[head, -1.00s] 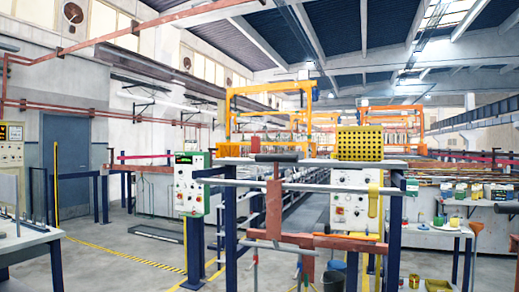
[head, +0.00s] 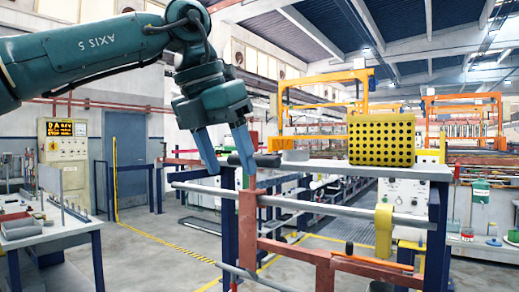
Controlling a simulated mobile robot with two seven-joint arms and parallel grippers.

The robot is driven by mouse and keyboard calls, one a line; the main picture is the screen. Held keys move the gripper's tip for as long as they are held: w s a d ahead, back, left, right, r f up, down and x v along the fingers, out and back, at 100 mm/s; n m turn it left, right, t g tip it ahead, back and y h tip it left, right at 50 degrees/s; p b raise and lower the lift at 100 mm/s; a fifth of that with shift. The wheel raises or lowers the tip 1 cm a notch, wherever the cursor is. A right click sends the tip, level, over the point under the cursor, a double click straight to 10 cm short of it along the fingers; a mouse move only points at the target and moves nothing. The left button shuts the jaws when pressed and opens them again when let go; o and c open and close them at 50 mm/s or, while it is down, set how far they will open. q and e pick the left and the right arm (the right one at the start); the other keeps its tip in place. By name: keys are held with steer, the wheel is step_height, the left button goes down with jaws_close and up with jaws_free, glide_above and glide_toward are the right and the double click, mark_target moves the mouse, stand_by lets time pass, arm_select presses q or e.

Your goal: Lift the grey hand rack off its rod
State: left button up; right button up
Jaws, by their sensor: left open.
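My right gripper is out of view.
A yellow perforated box (head: 381,140) stands on the grey shelf (head: 330,168) behind the rod. A yellow hook (head: 383,230) hangs on the rod to the right. An orange-handled tool (head: 372,259) lies lower down. A cluttered table (head: 50,235) stands at the left.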

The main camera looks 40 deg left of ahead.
mark_target(247, 223)
arm_select(q)
steer(key=shift+y, duration=0.4)
steer(key=x, duration=1)
steer(key=shift+s+f, duration=0.15)
steer(key=shift+x, duration=0.8)
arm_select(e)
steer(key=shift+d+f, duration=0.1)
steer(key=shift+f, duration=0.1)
